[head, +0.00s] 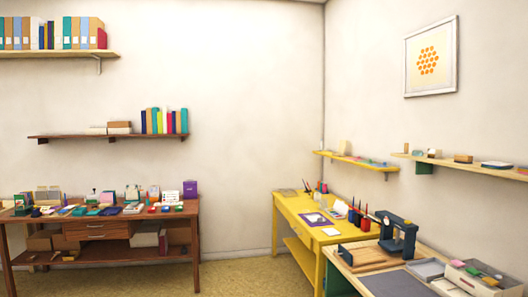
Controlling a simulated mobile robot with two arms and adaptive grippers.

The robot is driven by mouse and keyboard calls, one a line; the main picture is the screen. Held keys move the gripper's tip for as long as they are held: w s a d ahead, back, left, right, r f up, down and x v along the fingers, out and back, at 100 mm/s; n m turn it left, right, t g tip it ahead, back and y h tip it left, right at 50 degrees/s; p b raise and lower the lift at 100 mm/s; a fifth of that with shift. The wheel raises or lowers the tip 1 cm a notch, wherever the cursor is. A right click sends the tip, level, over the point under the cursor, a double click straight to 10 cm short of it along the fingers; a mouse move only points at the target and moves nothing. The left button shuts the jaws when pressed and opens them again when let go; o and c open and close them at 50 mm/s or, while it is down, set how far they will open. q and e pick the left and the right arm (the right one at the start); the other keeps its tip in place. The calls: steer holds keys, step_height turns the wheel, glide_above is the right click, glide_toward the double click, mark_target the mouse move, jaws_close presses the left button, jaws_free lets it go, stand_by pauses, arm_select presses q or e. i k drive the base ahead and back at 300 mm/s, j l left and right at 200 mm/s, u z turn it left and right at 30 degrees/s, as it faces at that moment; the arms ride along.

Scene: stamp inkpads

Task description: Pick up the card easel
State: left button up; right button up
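Two upright white card-like items are small in the head view, and I cannot tell which of them is a card easel. One is a white upright card (170,196) at the right part of the brown table (198,232), beside a purple box (190,189). The other is a tilted white card (340,208) on the yellow table (290,215), near red and dark blue upright items. Neither of my grippers is in view.
Several small pads and boxes crowd the brown table. A light wooden workbench (345,270) at the lower right holds a dark blue press (398,236) and a grey box (480,275). Wall shelves hang above. Tan floor (235,276) is open between the tables.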

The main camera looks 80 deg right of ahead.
mark_target(342, 144)
steer(key=z, duration=3.35)
steer(key=u, duration=1.05)
steer(key=i, duration=4.15)
steer(key=i+z, duration=0.1)
steer(key=i, duration=0.35)
steer(key=i+j, duration=0.2)
steer(key=i, duration=0.25)
steer(key=i+j+z, duration=0.15)
steer(key=i, duration=0.3)
steer(key=i+j+z, duration=0.1)
steer(key=i, duration=0.35)
